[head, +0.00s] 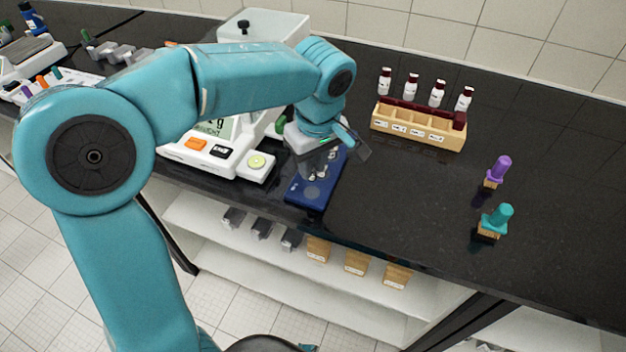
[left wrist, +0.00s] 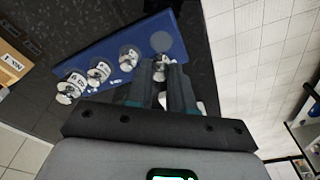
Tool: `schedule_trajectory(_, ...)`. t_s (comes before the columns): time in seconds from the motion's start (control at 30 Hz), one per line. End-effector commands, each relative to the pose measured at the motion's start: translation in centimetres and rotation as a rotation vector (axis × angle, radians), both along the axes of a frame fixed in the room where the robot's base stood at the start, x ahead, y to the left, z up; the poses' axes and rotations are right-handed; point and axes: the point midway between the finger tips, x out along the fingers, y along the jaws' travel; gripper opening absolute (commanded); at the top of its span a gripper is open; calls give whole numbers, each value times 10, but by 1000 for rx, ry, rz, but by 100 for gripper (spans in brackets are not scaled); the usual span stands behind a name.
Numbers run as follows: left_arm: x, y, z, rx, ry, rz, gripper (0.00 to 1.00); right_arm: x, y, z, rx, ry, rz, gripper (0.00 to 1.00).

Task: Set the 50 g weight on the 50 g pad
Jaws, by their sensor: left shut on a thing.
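My left gripper (head: 325,160) is over the blue board (head: 302,192) on the black bench. In the left wrist view its fingers (left wrist: 170,78) are shut on a small silver weight (left wrist: 160,68), whose label I cannot read. The held weight is at the edge of the blue board (left wrist: 190,50), close to a bare grey round pad (left wrist: 161,41). I cannot tell whether its base touches anything. Other silver weights stand in a row on the board: a large one (left wrist: 70,88), a middle one (left wrist: 98,70) and a smaller one (left wrist: 128,58). My right gripper is not in view.
A white balance (head: 222,165) stands left of the board. A wooden compartment rack (head: 418,128) with several bottles behind it is to the right. A purple-handled stamp (head: 498,170) and a teal-handled stamp (head: 496,220) stand farther right. The bench between is clear.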

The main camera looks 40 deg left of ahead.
Motion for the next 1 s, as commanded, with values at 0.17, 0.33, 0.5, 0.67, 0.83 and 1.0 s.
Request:
schedule_trajectory(0.17,-1,-1,-23,0,3,-1,0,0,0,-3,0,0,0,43)
schedule_trajectory(0.33,-1,-2,-45,0,2,-1,0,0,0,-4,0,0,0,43)
schedule_trajectory(0.5,0,-2,-46,0,-1,-1,0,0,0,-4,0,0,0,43)
schedule_trajectory(0.67,0,-2,-48,0,-1,-1,0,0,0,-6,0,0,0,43)
schedule_trajectory(0.83,0,-2,-49,0,-1,-1,47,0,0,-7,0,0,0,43)
schedule_trajectory(1.0,0,-2,-48,0,-1,-1,47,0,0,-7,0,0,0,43)
